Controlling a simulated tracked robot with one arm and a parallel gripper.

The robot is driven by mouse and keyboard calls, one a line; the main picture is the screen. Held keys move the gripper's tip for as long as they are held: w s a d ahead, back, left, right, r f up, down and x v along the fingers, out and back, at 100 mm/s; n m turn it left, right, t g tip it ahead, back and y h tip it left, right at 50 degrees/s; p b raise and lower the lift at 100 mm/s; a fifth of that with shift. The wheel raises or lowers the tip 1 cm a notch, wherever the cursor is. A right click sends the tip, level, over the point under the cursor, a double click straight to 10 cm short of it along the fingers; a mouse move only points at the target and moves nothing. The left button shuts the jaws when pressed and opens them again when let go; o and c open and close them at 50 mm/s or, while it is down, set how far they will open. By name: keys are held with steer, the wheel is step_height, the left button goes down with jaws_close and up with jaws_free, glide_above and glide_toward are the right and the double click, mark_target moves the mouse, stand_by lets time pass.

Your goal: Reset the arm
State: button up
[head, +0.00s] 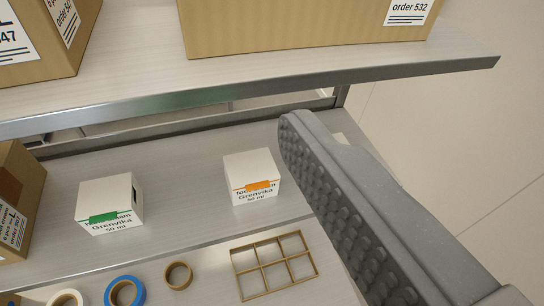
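One grey finger of my gripper (340,195) reaches in from the lower right, its studded pad facing left. Nothing touches the pad, and the other finger is out of the picture, so the gripper stands open and empty. The fingertip appears just right of a small white carton with an orange label (251,176) on the lower shelf. A matching white carton with a green label (110,204) stands farther left on that shelf. Both cartons read "Grenvika 50 ml".
The upper shelf (130,88) holds cardboard boxes at left (50,40) and centre (290,25). Another cardboard box (18,195) is at the lower shelf's left end. Below are tape rolls (126,280) and a wooden grid (274,266). Open floor (450,140) lies right.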

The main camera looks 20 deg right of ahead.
step_height(320, 180, down, 17)
steer(key=b, duration=1.6)
steer(key=shift+b, duration=0.4)
